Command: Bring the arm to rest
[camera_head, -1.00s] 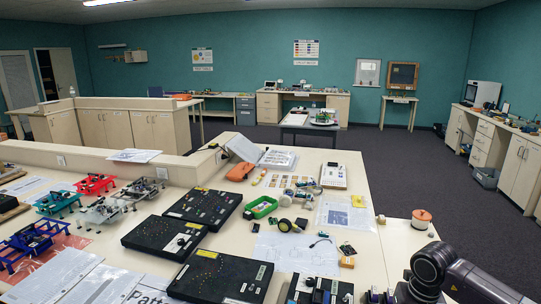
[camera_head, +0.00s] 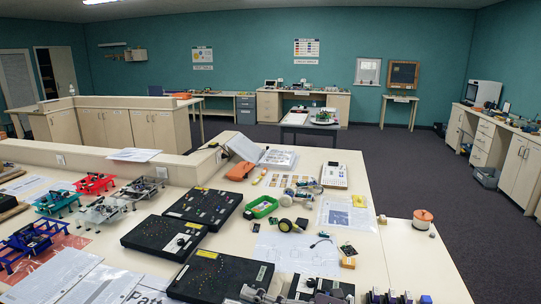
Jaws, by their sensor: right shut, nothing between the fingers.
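My right gripper (camera_head: 290,297) shows only in part at the bottom edge of the head view, as grey parts low in front of the table's near edge. It is shut and holds nothing. Most of it, and most of my right arm, is cut off by the frame. My left gripper is not in view.
Small dark blue blocks (camera_head: 390,297) stand at the near edge. The dark floor (camera_head: 440,190) at the right is clear.

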